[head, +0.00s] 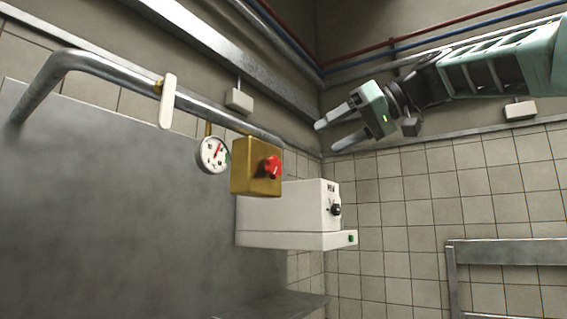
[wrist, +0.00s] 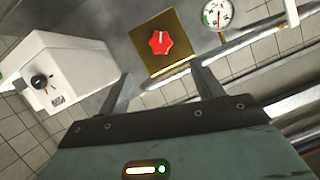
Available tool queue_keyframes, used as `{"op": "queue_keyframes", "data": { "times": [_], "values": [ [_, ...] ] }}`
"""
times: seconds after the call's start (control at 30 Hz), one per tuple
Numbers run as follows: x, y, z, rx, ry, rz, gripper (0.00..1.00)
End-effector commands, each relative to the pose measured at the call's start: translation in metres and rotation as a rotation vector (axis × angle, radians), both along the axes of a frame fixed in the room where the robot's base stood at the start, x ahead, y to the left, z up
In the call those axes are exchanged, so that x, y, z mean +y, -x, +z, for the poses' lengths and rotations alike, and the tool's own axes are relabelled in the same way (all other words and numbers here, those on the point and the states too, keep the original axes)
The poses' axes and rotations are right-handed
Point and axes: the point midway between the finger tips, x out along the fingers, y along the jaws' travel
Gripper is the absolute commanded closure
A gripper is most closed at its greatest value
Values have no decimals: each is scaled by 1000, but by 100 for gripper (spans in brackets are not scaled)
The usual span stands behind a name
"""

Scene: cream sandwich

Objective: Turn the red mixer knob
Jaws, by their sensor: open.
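In the wrist view the red knob (wrist: 160,43) is a lobed dial with a pale pointer mark, on the gold plate (wrist: 180,67). My gripper (head: 325,136) is open and empty, above and to the right of the knob in the head view. In the wrist view its two fingers (wrist: 160,88) point toward the gold plate, with the knob beyond and between them. The fingers do not touch the knob.
A white machine (head: 285,215) with a black dial stands below the gold box. A round gauge (head: 213,155) hangs to the box's left, near a bent metal pipe (head: 120,73) with a white handle (head: 168,101). A metal rail (head: 505,252) is at lower right.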

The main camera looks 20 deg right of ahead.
Motion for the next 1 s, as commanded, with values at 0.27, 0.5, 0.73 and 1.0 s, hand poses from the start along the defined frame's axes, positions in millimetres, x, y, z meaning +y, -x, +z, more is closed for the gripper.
{"op": "queue_keyframes", "data": {
  "times": [0.27, 0.5, 0.73, 1.0],
  "values": [
    [38, -41, -20, 5, 0, 3, 34],
    [67, -73, -38, 5, 1, 1, 34],
    [81, -90, -48, 3, 1, 0, 34],
    [84, -93, -51, 2, 1, -1, 34]
  ]
}}
